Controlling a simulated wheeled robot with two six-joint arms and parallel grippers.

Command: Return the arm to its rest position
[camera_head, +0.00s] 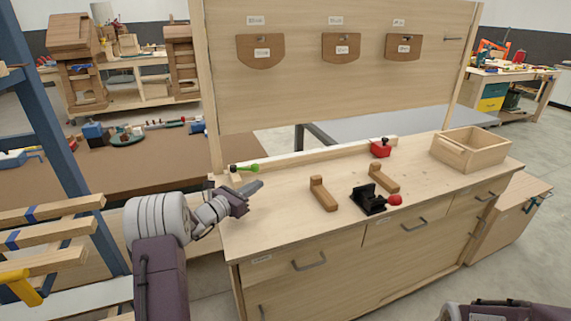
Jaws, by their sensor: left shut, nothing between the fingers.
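My left arm comes in from the left, over the left end of the wooden workbench (300,230). My left gripper (256,186) points right and up, near the bench's left back corner. It is shut and holds nothing. Part of my right arm (500,311) shows at the bottom right edge; its gripper is out of the picture.
The bench carries two L-shaped wooden pieces (322,194) (384,179), a black clamp with a red knob (368,199), a red tool (380,149), a green-handled tool (246,168) close to my left gripper, and an open wooden box (502,153).

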